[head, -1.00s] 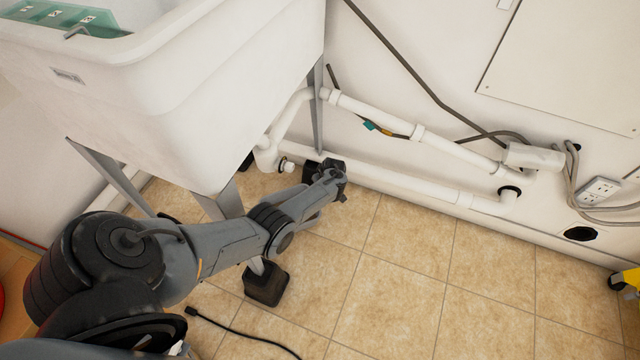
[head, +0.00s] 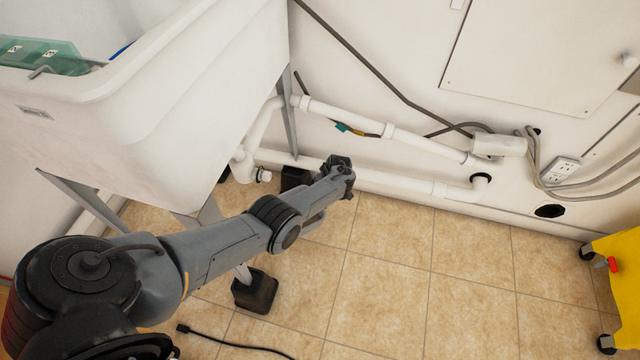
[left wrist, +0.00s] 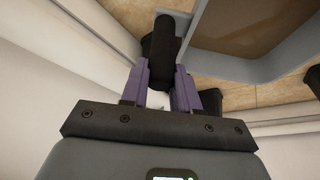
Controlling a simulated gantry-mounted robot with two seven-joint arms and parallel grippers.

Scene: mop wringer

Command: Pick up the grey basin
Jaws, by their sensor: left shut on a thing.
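My left gripper (head: 343,176) is low by the wall pipe, just right of a black sink foot, and its fingers are too small to make out in the head view. In the left wrist view its purple fingers (left wrist: 161,80) are shut on a black, bar-like thing (left wrist: 163,45). Beside that, at the upper right, is a grey walled thing with a brownish inside, which looks like the grey basin (left wrist: 235,66). I cannot tell whether the black bar is part of it. No basin can be made out in the head view. My right gripper is not in view.
White pipes (head: 340,116) run along the wall. A black cable (head: 230,346) lies on the floor. A yellow wheeled thing (head: 615,270) stands at right. The tiled floor between is clear.

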